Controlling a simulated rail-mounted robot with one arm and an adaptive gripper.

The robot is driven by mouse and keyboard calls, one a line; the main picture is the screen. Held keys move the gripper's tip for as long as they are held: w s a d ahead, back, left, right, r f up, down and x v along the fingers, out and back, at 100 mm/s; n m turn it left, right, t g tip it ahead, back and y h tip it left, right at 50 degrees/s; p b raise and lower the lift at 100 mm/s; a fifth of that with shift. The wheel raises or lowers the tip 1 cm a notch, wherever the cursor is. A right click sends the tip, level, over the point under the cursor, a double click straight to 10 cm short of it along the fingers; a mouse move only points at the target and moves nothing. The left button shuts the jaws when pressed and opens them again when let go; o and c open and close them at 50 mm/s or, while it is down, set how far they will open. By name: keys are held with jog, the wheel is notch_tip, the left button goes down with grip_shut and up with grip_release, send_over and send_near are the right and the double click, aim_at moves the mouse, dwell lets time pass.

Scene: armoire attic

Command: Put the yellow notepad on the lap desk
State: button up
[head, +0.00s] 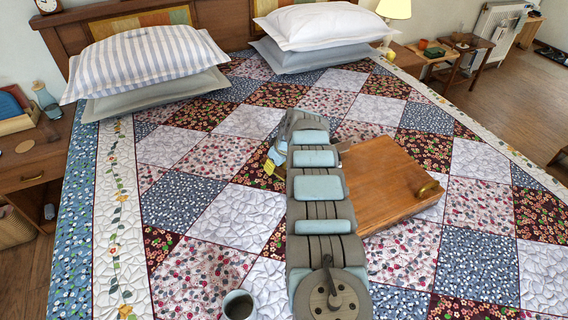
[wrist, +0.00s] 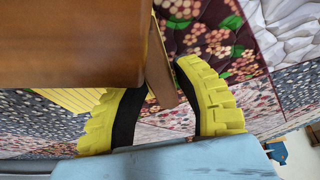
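The lap desk is a brown wooden board (head: 385,185) lying on the bed, with a round brass-coloured piece near its right edge. In the wrist view its wood (wrist: 70,45) fills the upper left, very close. A yellow lined surface, apparently the notepad (wrist: 75,100), shows below the wood and behind the left finger; most of it is hidden. My gripper (head: 273,160) is at the left side of the lap desk, partly hidden by my arm. In the wrist view its yellow-padded fingers (wrist: 163,95) stand apart, with quilt and a brown wedge visible between them.
The patchwork quilt (head: 215,160) is open to the left and right. Pillows (head: 150,60) lie at the headboard, with more (head: 315,30) at the right. A mug (head: 238,305) stands near the front edge. Nightstands flank the bed.

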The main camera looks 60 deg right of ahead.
grip_shut()
dwell(0.3)
notch_tip(320, 180, up, 28)
jog(key=p, duration=0.2)
dwell(0.6)
jog(key=shift+w+a+f+n+p, duration=0.25)
jog(key=shift+w+a, duration=0.2)
jog(key=shift+w, duration=0.35)
jog(key=shift+w+a+f+n+p, duration=0.2)
jog(key=shift+w+a, duration=0.25)
jog(key=shift+w, duration=0.35)
